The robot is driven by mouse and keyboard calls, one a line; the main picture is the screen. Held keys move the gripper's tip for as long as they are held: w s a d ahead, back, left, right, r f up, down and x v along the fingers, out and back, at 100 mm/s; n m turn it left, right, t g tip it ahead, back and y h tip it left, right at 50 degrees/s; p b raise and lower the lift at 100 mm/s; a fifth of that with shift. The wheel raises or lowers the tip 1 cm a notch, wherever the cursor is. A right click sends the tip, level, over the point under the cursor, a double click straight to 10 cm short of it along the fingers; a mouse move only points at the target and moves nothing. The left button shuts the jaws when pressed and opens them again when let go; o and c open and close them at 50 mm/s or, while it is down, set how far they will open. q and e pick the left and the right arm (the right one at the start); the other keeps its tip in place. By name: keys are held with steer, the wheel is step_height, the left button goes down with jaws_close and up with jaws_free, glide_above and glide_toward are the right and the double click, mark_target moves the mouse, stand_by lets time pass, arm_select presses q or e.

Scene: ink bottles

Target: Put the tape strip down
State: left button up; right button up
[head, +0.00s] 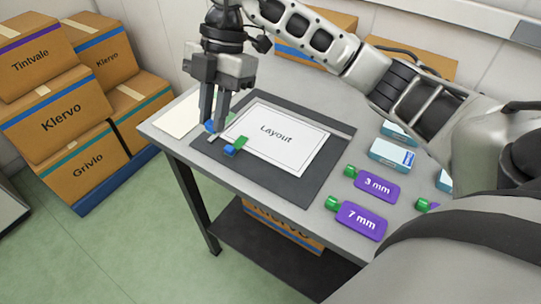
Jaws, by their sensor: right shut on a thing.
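My right gripper (212,122) comes down from above at the left corner of the dark mat (285,188). It is shut on a small pale tape strip (213,136), which shows only in part below the fingertips. The strip is at or just above the mat; I cannot tell if it touches. A white sheet marked "Layout" (276,135) lies on the mat to the right of the fingers. My left gripper is not in view.
Purple tags marked "3 mm" (377,184) and "7 mm" (361,221) with green ends lie on the grey table at right. A pale blue box (391,155) stands behind them. A pale sheet (178,115) lies left of the mat. Cardboard boxes (58,108) are stacked beyond the table.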

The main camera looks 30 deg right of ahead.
steer(key=s+d+f, duration=0.5)
steer(key=d+f, duration=0.1)
steer(key=f, duration=0.1)
steer(key=shift+s+d, duration=0.4)
steer(key=shift+s+d+f, duration=0.2)
steer(key=shift+f, duration=0.2)
step_height(320, 180, down, 3)
steer(key=shift+d+f+p, duration=0.1)
steer(key=shift+f+p, duration=0.05)
steer(key=shift+p, duration=0.2)
steer(key=shift+o, duration=1.3)
steer(key=shift+f, duration=0.1)
steer(key=o, duration=0.4)
